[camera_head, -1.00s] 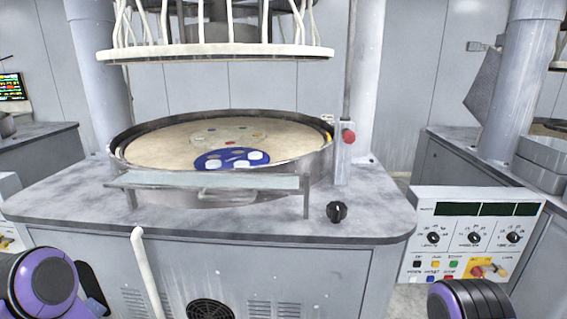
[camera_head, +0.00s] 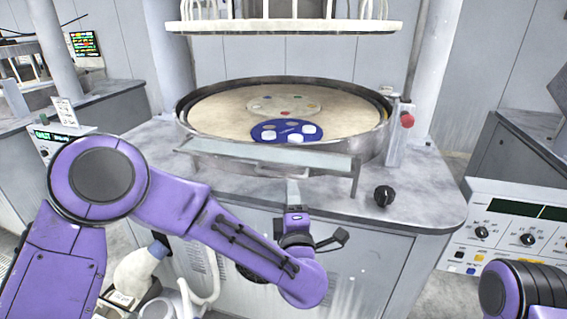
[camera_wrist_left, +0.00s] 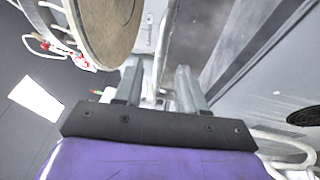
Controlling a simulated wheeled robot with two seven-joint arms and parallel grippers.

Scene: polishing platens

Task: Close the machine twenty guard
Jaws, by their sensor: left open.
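The guard (camera_head: 255,152) is a pale see-through panel in a metal frame, in front of the round polishing platen (camera_head: 215,112). It lies folded out, nearly flat, with a handle (camera_head: 272,171) under its front edge. My left gripper (camera_head: 293,187) points up just below the guard's front edge, right of the handle. It is open with nothing between its fingers; they also show apart in the left wrist view (camera_wrist_left: 158,85). I cannot tell whether it touches the guard. Only part of my right arm shows at the lower right; its gripper is out of view.
A blue disc (camera_head: 268,124) with white pieces lies on the platen. A black knob (camera_head: 384,195) and a red button (camera_head: 407,120) are at the right. A control panel (camera_head: 520,229) stands further right. A white ring (camera_head: 290,27) hangs above.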

